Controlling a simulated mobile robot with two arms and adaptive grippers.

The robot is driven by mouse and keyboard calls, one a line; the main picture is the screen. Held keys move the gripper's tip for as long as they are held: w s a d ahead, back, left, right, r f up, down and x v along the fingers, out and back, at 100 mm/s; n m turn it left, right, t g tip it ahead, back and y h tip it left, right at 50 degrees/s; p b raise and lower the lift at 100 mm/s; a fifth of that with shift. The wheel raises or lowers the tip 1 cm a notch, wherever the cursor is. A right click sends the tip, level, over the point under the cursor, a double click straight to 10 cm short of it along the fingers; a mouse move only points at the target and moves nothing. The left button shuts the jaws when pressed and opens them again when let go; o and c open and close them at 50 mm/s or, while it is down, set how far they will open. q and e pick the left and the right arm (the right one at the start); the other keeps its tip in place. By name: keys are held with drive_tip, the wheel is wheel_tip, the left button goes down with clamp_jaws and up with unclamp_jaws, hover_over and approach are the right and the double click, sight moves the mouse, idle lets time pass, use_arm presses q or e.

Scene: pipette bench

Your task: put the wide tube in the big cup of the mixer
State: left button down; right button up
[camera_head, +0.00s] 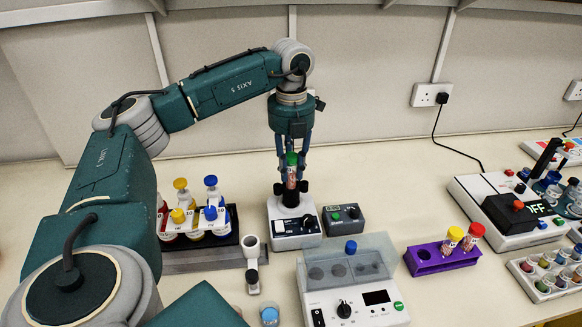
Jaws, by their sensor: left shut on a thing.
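My left gripper (291,172) comes down from above, shut on an upright tube with a green cap (291,158) and reddish contents. The mixer (295,232) is a small white and dark box on the bench, directly below the gripper. Its black cup (290,198) is on top, right under the tube. The tube's lower end is at the cup's mouth; I cannot tell whether it is inside or just above. The fingers partly hide the tube. My right gripper is not in view.
A small grey control box (343,219) stands right beside the mixer. A bottle rack (197,262) is to the left, and a white block device (350,285) in front. A purple rack (427,263) with two capped tubes is to the right. Bench behind it is clear.

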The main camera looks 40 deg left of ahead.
use_arm(q)
drive_tip(key=shift+f, duration=0.2)
drive_tip(key=shift+f+b, duration=0.45)
drive_tip(key=shift+f, duration=0.15)
drive_tip(key=c, duration=1.4)
unclamp_jaws()
drive_tip(key=shift+r, duration=6)
